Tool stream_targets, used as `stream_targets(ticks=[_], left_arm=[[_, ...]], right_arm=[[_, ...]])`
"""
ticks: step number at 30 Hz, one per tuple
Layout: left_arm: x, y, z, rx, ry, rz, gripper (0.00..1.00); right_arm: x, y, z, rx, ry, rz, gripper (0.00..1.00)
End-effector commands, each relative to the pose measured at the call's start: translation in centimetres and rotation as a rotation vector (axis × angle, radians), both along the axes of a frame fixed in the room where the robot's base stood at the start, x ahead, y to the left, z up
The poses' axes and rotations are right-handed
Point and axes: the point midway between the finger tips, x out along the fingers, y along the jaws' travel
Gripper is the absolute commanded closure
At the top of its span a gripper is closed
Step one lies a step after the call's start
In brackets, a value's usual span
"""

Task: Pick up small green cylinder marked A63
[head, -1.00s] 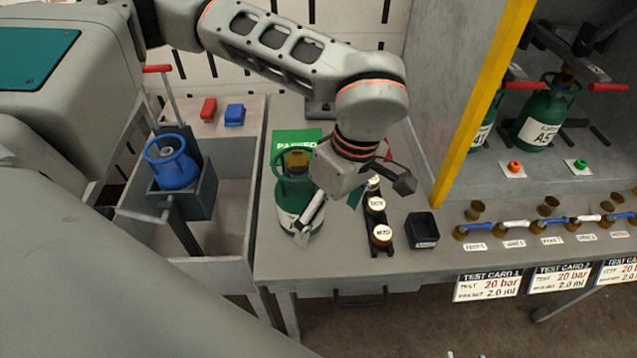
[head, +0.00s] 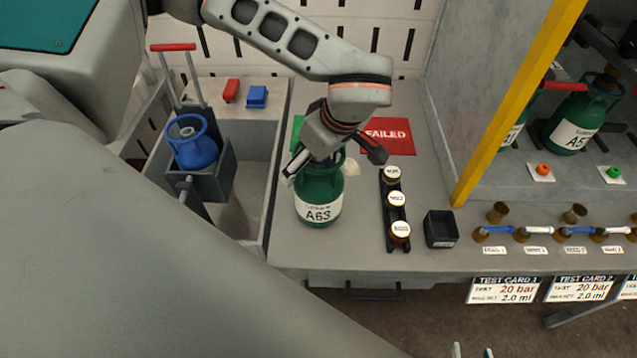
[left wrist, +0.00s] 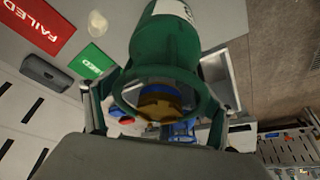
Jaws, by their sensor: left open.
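The small green cylinder (head: 319,205) marked A63 stands upright on the bench, its white label facing the front. My left gripper (head: 334,166) is at its top, open, with one finger on each side of the collar. The gripper hides most of the collar and the valve in the head view. In the left wrist view, the green cylinder (left wrist: 165,58) sits between the open fingers, with its brass valve (left wrist: 158,103) inside the collar ring. I cannot tell whether the fingers touch it. Two pale tips at the head view's bottom edge may be my right gripper (head: 473,351).
A black rack (head: 394,243) with several capped bottles and a small black box (head: 440,229) stand right of the cylinder. A red FAILED card (head: 388,136) lies behind. A blue cylinder (head: 192,148) stands in a trolley at left. A yellow post (head: 515,105) rises at right.

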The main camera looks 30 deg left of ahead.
Motion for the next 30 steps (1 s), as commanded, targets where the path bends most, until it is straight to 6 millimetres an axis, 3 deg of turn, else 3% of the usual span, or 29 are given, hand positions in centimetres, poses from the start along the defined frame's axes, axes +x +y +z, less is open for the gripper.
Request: stream_targets(ticks=[9, 17, 30], left_arm=[[0.1, 0.2, -0.5, 0.0, 0.0, 0.001, 0.19], [0.1, 0.2, -0.5, 0.0, 0.0, 0.001, 0.86], [0.3, 0.1, 0.9, -0.003, -0.009, 0.0, 0.88]], right_arm=[[0.0, 0.0, 0.0, 0.0, 0.0, 0.0, 0.6], [0.0, 0.0, 0.0, 0.0, 0.0, 0.0, 0.6], [0.1, 0.0, 0.2, 0.0, -0.001, -0.001, 0.6]])
